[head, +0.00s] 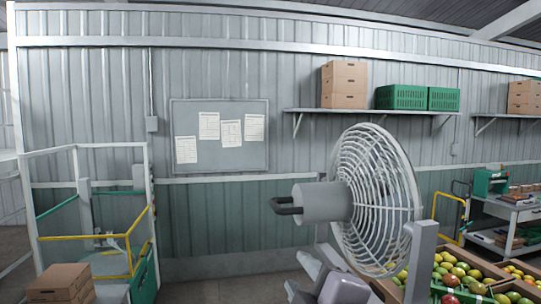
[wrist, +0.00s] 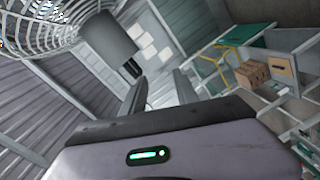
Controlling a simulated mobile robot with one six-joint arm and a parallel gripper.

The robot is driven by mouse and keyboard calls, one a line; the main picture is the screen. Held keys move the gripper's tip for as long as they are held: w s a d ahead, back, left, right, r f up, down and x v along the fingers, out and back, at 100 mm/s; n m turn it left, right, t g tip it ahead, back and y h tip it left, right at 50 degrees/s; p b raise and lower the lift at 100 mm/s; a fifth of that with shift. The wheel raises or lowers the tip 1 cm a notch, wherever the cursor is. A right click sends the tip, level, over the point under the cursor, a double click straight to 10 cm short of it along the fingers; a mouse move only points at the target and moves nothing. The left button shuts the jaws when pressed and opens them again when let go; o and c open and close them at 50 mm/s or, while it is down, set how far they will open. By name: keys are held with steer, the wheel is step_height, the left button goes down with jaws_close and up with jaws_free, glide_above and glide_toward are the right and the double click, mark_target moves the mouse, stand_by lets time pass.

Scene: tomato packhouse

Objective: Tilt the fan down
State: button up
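The fan (head: 376,200) stands right of centre in the head view, its round wire cage facing right and its grey motor housing (head: 323,202) pointing left, roughly level. A dark handle (head: 287,207) sticks out from the back of the housing. My gripper (head: 301,275) is below the housing and handle, apart from them. In the wrist view the two fingers of my gripper (wrist: 160,88) are spread with nothing between them. The handle (wrist: 132,69) shows beyond the fingertips, with the housing (wrist: 108,40) and part of the cage (wrist: 40,28) at upper left.
An upright grey bracket (head: 421,258) stands beside the cage. Crates of tomatoes (head: 478,255) lie at lower right. The floor between the platform and the fan looks clear. A wall board (head: 219,165) hangs behind.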

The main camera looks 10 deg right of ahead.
steer(key=n+t+p, duration=0.1)
steer(key=n, duration=0.1)
glide_toward(278, 212)
steer(key=w+p, duration=0.3)
steer(key=w, duration=1)
steer(key=shift+w+d+f+p, duration=0.1)
steer(key=shift+w+f+p, duration=0.05)
steer(key=shift+w+p, duration=0.2)
steer(key=shift+s, duration=0.1)
steer(key=shift+c, duration=0.5)
jaws_close()
